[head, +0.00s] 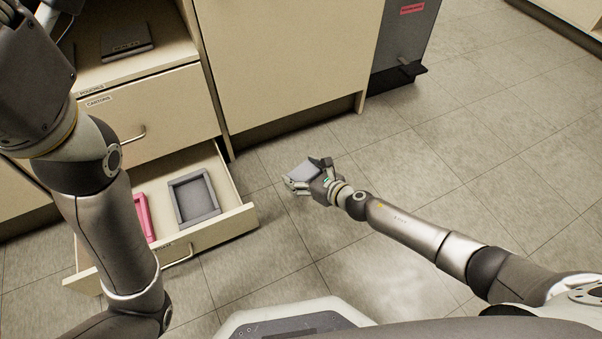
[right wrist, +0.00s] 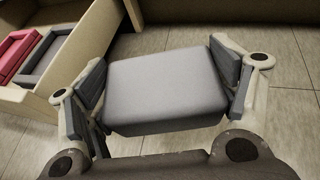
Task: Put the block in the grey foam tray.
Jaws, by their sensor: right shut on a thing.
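The block is a grey, soft-edged box (right wrist: 162,88) between the pads of my right gripper (right wrist: 160,95), which is shut on it. In the head view the block (head: 304,171) is held by my right gripper (head: 309,179) over the floor, to the right of the open drawer. The grey foam tray (head: 194,199) lies in the open lower drawer, and its inside looks empty. It also shows at the upper left of the right wrist view (right wrist: 48,55). My left arm is at the left of the head view, but its fingers do not show.
A pink tray (head: 145,217) lies in the drawer (head: 228,222), left of the grey one. The drawer's front and side walls stand around them. A closed drawer labelled cartons (head: 165,113) is above. A dark flat device (head: 126,40) sits higher up. The tiled floor is clear.

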